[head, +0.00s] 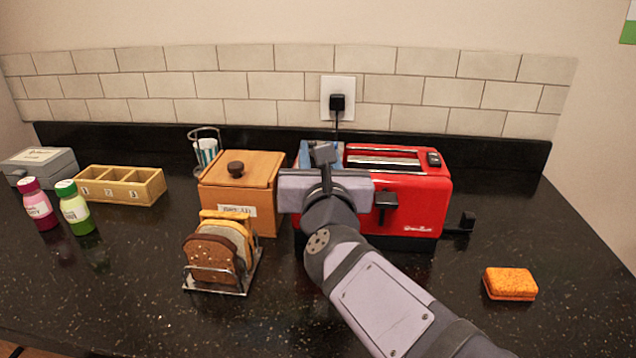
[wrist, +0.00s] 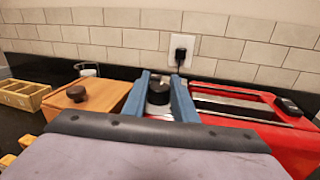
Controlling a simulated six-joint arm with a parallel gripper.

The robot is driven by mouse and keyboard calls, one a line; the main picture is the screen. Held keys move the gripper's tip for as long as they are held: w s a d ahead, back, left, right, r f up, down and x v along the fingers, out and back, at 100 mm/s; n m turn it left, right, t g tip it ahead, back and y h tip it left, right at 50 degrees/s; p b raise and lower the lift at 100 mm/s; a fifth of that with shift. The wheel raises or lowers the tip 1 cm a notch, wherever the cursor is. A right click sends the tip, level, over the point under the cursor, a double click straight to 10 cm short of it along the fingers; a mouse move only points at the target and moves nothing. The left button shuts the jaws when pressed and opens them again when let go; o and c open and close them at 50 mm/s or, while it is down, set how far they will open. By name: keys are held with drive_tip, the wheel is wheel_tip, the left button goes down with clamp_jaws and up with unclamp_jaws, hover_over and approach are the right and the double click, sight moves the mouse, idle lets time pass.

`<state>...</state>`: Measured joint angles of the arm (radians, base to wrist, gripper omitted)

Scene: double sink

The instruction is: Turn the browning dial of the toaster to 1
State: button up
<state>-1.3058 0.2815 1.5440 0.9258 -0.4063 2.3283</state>
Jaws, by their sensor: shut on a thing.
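The red toaster (head: 425,190) stands against the back of the counter, below a wall socket. In the wrist view its red body (wrist: 225,120) and long slots lie to the right of my gripper. My gripper (wrist: 161,88) is over the toaster's left part, its two blue fingers shut on a dark round knob, the browning dial (wrist: 158,97). In the head view my gripper (head: 322,165) and wrist cover the dial and the toaster's left part. The dial's pointer and numbers cannot be read in either view.
A wooden bread box (head: 255,175) stands close on the toaster's left, with a rack of bread slices (head: 212,262) before it. A black lever (head: 386,202) is on the toaster's front. An orange sponge (head: 510,283) lies at right.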

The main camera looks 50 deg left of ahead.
drive_tip(key=shift+w+f+n+g+y+b, duration=0.15)
drive_tip(key=shift+n+g+y+b, duration=0.35)
drive_tip(key=shift+b, duration=1.1)
drive_tip(key=shift+s+f+n+g+y+b, duration=0.15)
drive_tip(key=shift+n+g+b, duration=0.5)
drive_tip(key=shift+b, duration=0.9)
drive_tip(key=g+b, duration=0.2)
drive_tip(key=shift+w+r+n+y+b, duration=0.1)
drive_tip(key=shift+r+n+y+b, duration=0.1)
drive_tip(key=shift+n+y+b, duration=0.15)
drive_tip(key=shift+r+n+g+b, duration=0.15)
drive_tip(key=shift+n+g+b, duration=0.25)
drive_tip(key=shift+g+b, duration=0.15)
drive_tip(key=o, duration=1)
drive_tip(key=shift+o, duration=0.2)
drive_tip(key=b+v, duration=0.1)
drive_tip(key=v, duration=0.6)
drive_tip(key=shift+b, duration=0.4)
drive_tip(key=shift+d, duration=0.1)
